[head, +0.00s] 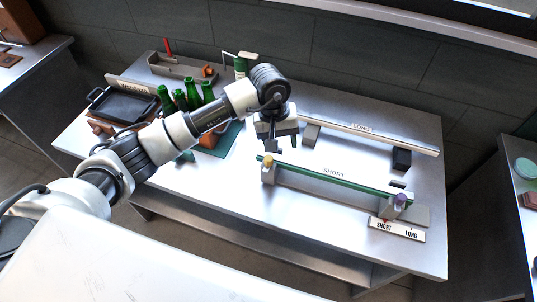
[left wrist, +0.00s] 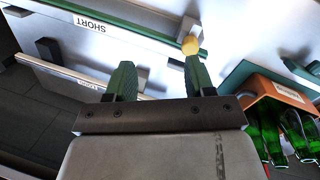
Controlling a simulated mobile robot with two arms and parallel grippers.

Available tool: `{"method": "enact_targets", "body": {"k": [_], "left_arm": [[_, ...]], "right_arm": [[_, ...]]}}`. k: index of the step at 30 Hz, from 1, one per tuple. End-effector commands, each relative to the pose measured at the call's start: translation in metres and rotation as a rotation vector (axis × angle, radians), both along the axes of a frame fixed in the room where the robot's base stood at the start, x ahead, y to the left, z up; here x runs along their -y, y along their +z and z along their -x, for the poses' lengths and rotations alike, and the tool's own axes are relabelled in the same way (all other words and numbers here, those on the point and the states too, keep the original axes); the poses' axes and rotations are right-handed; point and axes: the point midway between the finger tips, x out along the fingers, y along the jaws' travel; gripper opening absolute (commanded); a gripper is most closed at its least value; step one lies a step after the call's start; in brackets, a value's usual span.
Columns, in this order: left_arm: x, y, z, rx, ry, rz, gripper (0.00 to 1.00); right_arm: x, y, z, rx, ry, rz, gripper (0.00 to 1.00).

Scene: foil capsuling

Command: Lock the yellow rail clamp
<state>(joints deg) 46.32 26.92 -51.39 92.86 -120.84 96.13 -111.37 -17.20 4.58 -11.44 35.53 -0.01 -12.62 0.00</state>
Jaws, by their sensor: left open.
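The yellow rail clamp (head: 268,161) is a small rounded yellow knob at the left end of the green rail (head: 330,183) labelled SHORT. In the left wrist view the yellow knob (left wrist: 190,45) shows just past the tip of the right-hand finger, not between the fingers. My left gripper (head: 275,147) points down above the table, just behind the yellow clamp in the head view. Its two green-padded fingers (left wrist: 160,75) are apart with nothing between them. Whether a finger touches the knob cannot be told. My right gripper is not in view.
A purple knob (head: 401,199) sits at the rail's right end, near a SHORT/LONG sign (head: 397,229). A pale LONG rail (head: 370,133) lies behind. Green bottles (head: 193,95), a black tray (head: 124,103) and a grey bin (head: 180,68) stand left. Bare table lies between the rails.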

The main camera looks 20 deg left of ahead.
Motion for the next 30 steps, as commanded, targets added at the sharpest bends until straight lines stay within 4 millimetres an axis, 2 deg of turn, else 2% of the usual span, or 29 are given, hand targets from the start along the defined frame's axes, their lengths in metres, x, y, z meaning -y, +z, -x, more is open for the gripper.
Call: {"method": "enact_targets", "body": {"k": [1,3,8,21,25,30], "left_arm": [[-0.014,0.005,-0.005,0.012,-0.024,-0.078,0.54],[-0.027,0.008,-0.009,0.016,-0.050,-0.150,0.54],[-0.034,0.002,-0.010,0.013,-0.065,-0.193,0.54],[-0.032,-0.074,-0.008,0.011,-0.062,-0.186,0.54],[-0.033,-0.089,-0.009,0.013,-0.062,-0.186,0.54],[-0.033,-0.097,-0.010,0.016,-0.063,-0.187,0.54]], "right_arm": [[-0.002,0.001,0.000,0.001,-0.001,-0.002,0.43],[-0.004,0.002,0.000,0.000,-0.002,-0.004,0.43],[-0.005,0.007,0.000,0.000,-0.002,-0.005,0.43],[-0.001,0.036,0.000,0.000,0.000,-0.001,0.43],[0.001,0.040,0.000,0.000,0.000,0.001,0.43],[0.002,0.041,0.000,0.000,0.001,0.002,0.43]]}}
